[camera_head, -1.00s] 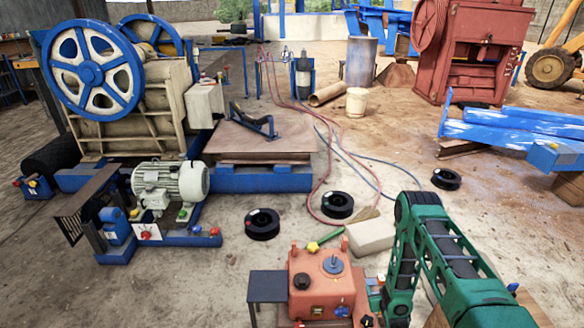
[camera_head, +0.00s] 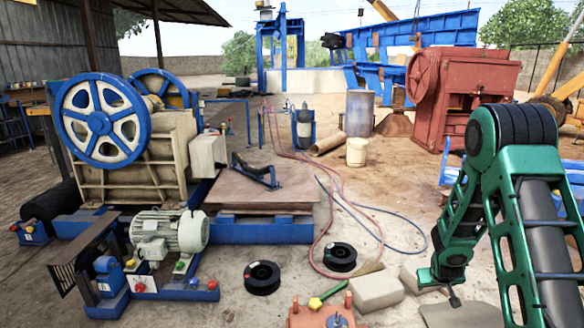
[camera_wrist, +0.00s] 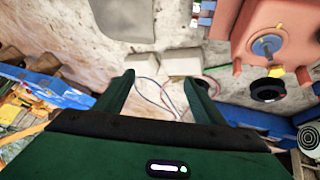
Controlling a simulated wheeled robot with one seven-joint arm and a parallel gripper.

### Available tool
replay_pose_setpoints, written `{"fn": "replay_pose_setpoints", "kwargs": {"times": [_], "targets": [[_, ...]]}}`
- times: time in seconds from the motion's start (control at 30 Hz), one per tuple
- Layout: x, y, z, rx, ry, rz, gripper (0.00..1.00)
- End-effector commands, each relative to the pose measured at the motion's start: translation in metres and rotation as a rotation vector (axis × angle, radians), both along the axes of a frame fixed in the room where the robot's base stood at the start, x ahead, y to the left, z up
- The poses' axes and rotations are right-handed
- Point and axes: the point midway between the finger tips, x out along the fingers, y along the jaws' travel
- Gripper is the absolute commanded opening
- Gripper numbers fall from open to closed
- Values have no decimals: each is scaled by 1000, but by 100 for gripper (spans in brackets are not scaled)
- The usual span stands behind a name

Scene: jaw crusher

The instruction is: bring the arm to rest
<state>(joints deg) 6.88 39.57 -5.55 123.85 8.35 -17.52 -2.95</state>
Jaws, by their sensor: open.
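My green arm stands at the right of the head view, its elbow bent high and its forearm running down to the lower middle right. My gripper (camera_wrist: 158,82) shows in the wrist view with its two green fingers spread apart and nothing between them. Beyond the fingertips I see pale ground, light blocks and hoses. In the head view the arm's lower end hangs close to a pale block (camera_head: 376,291); whether it touches anything there I cannot tell.
An orange-red unit (camera_head: 322,317) is at the bottom edge; it also shows in the wrist view (camera_wrist: 280,42). The cream crusher with a blue flywheel (camera_head: 104,120) and a motor (camera_head: 170,232) stand left. Black rings (camera_head: 262,277) and hoses lie on the ground.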

Motion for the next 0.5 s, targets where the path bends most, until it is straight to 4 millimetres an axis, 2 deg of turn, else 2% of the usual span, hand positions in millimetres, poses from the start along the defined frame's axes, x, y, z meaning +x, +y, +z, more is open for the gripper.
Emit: {"fn": "replay_pose_setpoints", "kwargs": {"times": [0.03, 0.1, 0.27, 0.5], "targets": [[-9, -5, 20, 5, 11, -20, 63], [-24, -9, 42, 17, 36, -48, 63], [-64, -16, 89, 46, 94, -111, 63], [-136, -17, 150, 107, 177, -203, 63]]}}
